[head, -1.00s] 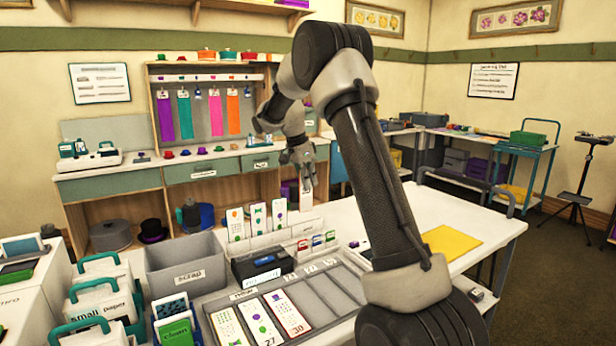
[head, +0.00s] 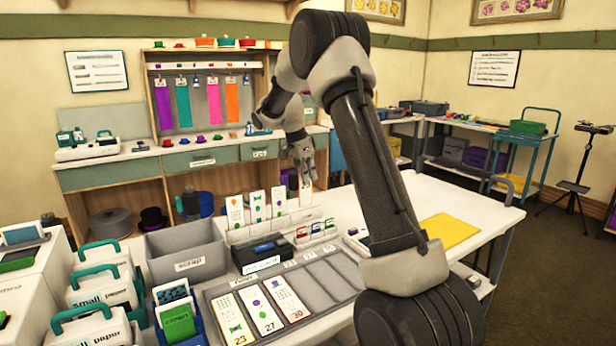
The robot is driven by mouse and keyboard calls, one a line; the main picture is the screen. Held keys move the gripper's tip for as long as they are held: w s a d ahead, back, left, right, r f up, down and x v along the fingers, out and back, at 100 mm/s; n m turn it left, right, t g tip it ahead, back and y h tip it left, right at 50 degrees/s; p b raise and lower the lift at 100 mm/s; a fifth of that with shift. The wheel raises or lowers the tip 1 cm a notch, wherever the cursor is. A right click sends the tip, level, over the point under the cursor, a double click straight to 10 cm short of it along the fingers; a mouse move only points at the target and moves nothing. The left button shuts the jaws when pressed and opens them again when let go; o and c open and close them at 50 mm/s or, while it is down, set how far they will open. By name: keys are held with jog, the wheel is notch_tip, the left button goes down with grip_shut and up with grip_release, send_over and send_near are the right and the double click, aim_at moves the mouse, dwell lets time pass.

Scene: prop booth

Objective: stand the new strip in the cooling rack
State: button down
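The cooling rack (head: 262,231) is a pale stepped stand on the white table, in the middle of the head view. A further white strip (head: 305,192) is upright at the rack's right end, below my gripper (head: 304,176). My gripper points down and appears shut on this strip's top. Whether the strip's lower edge is seated in the rack is too small to tell.
A grey tray (head: 335,279) in front holds several numbered strips on its left and has empty slots on its right. A grey scrap bin (head: 186,252), a dark box (head: 258,252) and small coloured cards (head: 315,233) stand near the rack. A yellow sheet (head: 450,230) lies right.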

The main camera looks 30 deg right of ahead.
aim_at(308, 190)
jog(key=shift+f, duration=0.1)
jog(key=shift+f, duration=2.5)
jog(key=c, duration=1.6)
grip_release()
jog(key=shift+o, duration=0.2)
jog(key=v, duration=1.2)
jog(key=shift+f, duration=0.1)
